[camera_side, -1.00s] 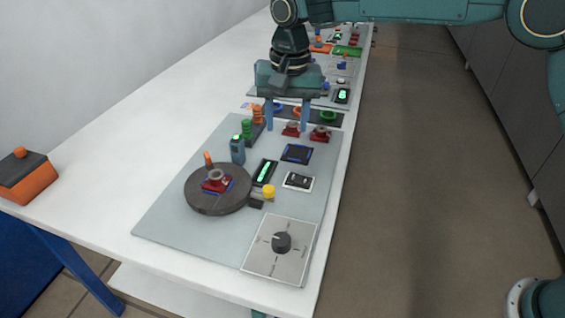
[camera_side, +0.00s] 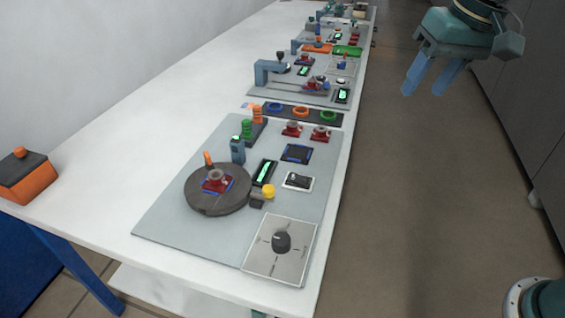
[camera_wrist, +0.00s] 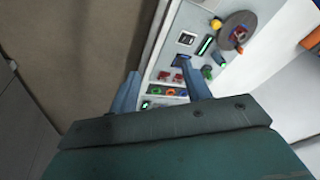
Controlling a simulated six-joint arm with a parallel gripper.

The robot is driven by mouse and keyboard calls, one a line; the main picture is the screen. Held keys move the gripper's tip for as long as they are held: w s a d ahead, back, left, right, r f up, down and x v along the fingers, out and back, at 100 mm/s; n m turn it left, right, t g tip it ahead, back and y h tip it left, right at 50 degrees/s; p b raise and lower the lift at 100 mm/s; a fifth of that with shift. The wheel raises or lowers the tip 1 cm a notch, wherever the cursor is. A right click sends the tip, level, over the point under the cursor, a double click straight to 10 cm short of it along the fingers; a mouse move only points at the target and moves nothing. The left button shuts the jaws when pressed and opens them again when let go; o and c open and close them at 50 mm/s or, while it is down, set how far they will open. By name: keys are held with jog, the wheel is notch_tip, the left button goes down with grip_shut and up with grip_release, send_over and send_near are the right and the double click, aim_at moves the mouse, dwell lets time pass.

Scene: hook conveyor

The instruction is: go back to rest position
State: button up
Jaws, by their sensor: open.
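My gripper (camera_side: 431,84) is at the upper right in the side view, raised over the floor beyond the table's right edge. Its two blue fingers are apart and nothing is between them. In the wrist view my gripper (camera_wrist: 162,92) also shows open and empty, with the table beyond it. It touches nothing on the white table (camera_side: 110,160). A grey board (camera_side: 165,218) on the table carries a round dark turntable (camera_side: 205,205) with a red part (camera_side: 214,184) on it. Two more red parts, one (camera_side: 292,129) and another (camera_side: 320,133), stand at the board's far end.
A knob panel (camera_side: 262,262) is at the board's near end. A dark strip with coloured rings (camera_side: 301,111) and a second station with a blue-grey arm (camera_side: 262,72) lie farther back. An orange and black box (camera_side: 28,178) sits at left.

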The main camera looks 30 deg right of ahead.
jog(key=s+d+f+n+t, duration=0.1)
jog(key=s+d+f, duration=0.1)
jog(key=s, duration=0.6)
jog(key=s+d+f+n+t, duration=0.1)
jog(key=s+d+f, duration=0.2)
jog(key=s, duration=0.6)
jog(key=shift+d+h, duration=0.3)
jog(key=shift+d, duration=0.6)
